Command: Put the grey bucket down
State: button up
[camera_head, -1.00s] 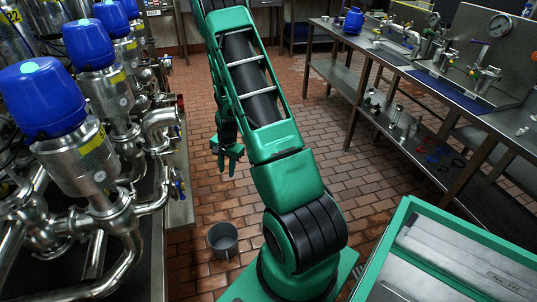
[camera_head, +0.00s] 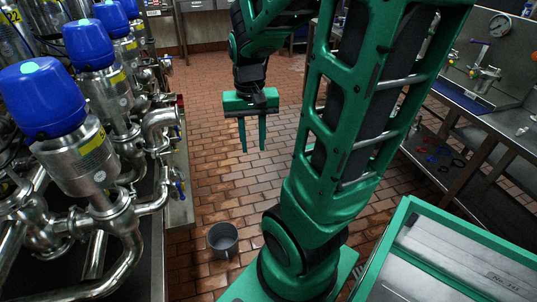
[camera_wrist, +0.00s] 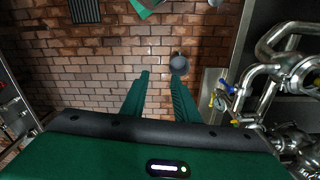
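The grey bucket (camera_head: 223,240) stands upright on the brick floor, beside the foot of the valve skid and left of my base. It also shows small in the wrist view (camera_wrist: 179,64), beyond my fingertips and just right of them. My gripper (camera_head: 253,148) hangs above the floor, fingers pointing down, apart from the bucket and farther out from my body. In the wrist view the two green fingers (camera_wrist: 159,74) are spread with an empty gap between them. Nothing is held.
Steel valves with blue caps (camera_head: 41,98) and pipes crowd the left side. A steel workbench (camera_head: 465,100) with a lower shelf stands at the right. A green-rimmed tray (camera_head: 402,215) is at the lower right. The brick floor (camera_head: 215,170) between is clear.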

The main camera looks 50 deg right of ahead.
jog(key=s+a+r+n, duration=0.2)
jog(key=s+a+r, duration=0.1)
jog(key=s, duration=0.6)
jog(key=shift+s+a+y, duration=0.3)
jog(key=shift+a, duration=0.15)
jog(key=shift+w+f, duration=0.3)
jog(key=shift+w, duration=0.3)
